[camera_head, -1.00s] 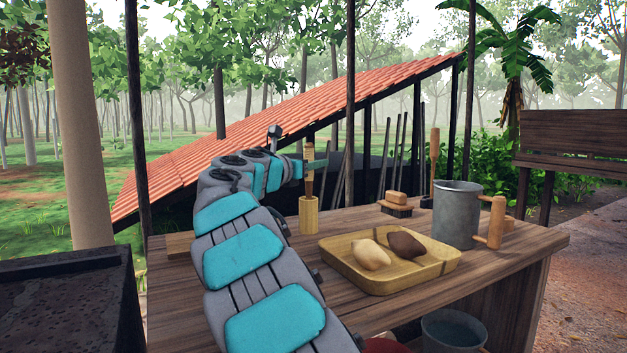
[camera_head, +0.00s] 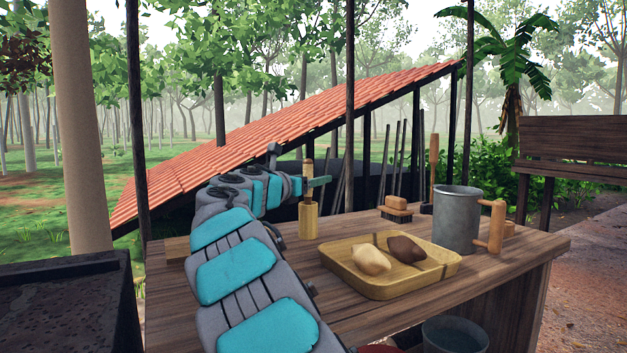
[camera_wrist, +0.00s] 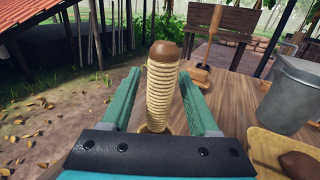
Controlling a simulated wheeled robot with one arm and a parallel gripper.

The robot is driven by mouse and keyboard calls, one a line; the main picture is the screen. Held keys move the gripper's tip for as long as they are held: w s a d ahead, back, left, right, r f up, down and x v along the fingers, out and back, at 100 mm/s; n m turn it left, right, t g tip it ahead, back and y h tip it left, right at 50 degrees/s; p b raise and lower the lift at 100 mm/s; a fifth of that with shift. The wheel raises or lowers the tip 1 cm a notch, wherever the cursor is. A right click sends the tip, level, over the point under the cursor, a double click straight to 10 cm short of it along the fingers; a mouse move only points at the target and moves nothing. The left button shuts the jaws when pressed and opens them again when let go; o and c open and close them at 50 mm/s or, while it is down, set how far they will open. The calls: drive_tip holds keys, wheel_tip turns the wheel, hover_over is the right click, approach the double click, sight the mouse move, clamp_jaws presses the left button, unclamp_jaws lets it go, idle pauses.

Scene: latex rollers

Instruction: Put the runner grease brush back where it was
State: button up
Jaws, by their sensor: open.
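The runner grease brush (camera_wrist: 163,85) has a cord-wrapped handle with a brown end cap. In the head view its handle (camera_head: 309,166) stands upright in a pale wooden cup (camera_head: 308,223) on the table, and its lower end is hidden inside. My gripper (camera_head: 314,182) is at the handle, above the cup's rim. In the wrist view my gripper (camera_wrist: 160,74) is open, with one green finger on each side of the handle and a gap showing on both sides. The cup is mostly hidden there behind the handle and gripper.
A wooden tray (camera_head: 346,282) with two lumps lies right of the cup. Behind it are a scrubbing brush (camera_head: 397,208) and a tall wooden handle (camera_head: 434,165). A grey metal mug (camera_head: 457,222) stands at the right. A dark post rises behind the cup.

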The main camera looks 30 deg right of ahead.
drive_tip(key=shift+r, duration=0.1)
drive_tip(key=v, duration=1.2)
drive_tip(key=shift+p, duration=0.35)
